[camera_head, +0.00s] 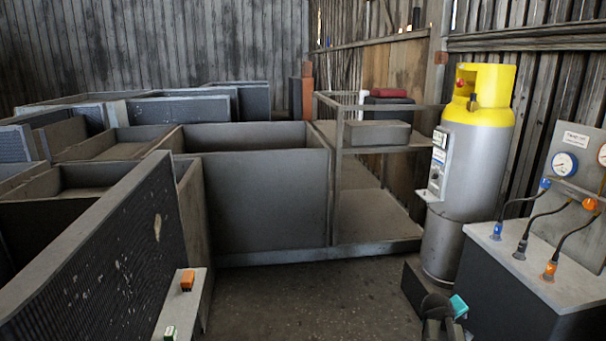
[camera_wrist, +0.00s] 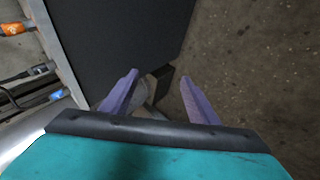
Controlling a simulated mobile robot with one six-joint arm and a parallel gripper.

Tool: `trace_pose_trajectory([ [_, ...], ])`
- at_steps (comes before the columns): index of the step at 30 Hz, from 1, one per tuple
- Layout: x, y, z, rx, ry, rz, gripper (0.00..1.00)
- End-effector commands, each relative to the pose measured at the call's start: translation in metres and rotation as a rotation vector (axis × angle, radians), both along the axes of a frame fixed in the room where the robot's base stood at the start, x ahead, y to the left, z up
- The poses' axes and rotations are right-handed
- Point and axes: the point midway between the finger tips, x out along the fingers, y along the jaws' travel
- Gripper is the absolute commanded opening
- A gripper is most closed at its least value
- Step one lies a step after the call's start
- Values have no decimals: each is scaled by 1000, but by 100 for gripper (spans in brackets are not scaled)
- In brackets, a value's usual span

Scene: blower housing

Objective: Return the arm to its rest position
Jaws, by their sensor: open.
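My gripper (camera_wrist: 159,75) shows in the wrist view with its two purple fingers apart and nothing between them. Its teal body fills the bottom of that view. Beyond the fingers are the dark side of a cabinet and bare floor. In the head view, a dark part of my arm with a teal piece shows at the bottom edge, right of centre, in front of the grey cylinder and left of the gauge cabinet. The fingers cannot be made out there, and most of the arm is out of view.
A grey cylinder with a yellow top (camera_head: 478,140) stands at the right, beside a gauge cabinet (camera_head: 510,300) with hoses. A metal shelf cart (camera_head: 375,245) stands behind. Grey bins (camera_head: 255,190) fill the left and middle. The floor (camera_head: 310,300) at centre front is clear.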

Motion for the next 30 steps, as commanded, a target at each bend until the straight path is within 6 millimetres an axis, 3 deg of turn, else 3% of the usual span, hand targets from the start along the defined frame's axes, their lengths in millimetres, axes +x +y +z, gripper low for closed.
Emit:
trace_pose_trajectory([
  [3,-6,35,-40,47,49,22,54],
  [14,-46,131,-145,179,203,60,54],
  [23,-104,203,-220,279,344,66,54],
  [30,-165,254,-270,352,467,47,54],
])
